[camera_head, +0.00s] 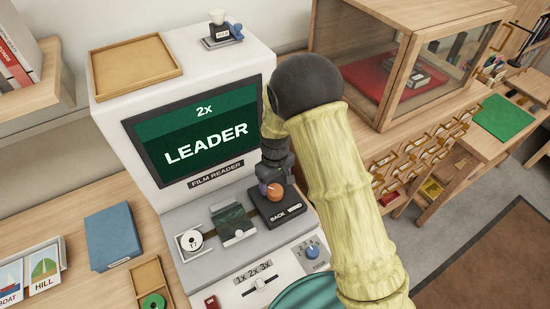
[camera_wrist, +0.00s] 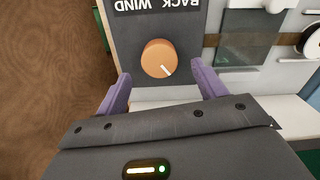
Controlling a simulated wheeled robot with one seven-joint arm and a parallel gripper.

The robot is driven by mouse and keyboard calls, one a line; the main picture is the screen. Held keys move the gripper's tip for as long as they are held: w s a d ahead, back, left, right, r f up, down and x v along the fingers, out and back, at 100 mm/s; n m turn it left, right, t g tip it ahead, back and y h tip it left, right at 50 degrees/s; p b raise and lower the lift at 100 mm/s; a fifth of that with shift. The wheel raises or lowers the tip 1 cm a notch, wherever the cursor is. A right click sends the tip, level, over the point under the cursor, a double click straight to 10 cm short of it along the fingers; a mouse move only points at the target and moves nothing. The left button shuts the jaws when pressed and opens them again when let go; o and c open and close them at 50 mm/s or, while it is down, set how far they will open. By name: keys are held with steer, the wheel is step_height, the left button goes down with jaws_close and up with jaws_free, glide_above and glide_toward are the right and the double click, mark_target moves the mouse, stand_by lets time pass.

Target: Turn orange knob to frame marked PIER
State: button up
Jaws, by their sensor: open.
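The orange knob (camera_head: 274,192) sits on a dark plate lettered BACK and WIND on the film reader. In the wrist view the knob (camera_wrist: 159,59) is round with a pale pointer line toward its lower right. In the head view my gripper (camera_head: 266,180) is over the knob, partly hidden by my arm. The film reader's screen (camera_head: 200,130) is green and reads "2x" and "LEADER".
A blue knob (camera_head: 312,251) and a 1x 2x 3x slider (camera_head: 262,284) are on the reader's front. A film spool (camera_head: 190,242) is left of the orange knob. A glass case (camera_head: 405,60) stands at the right. A blue box (camera_head: 110,237) and picture cards (camera_head: 44,270) lie at the left.

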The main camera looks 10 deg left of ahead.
mark_target(274, 190)
step_height(274, 190, up, 13)
steer(key=b, duration=0.1)
steer(key=shift+b, duration=0.3)
steer(key=shift+a+f, duration=0.1)
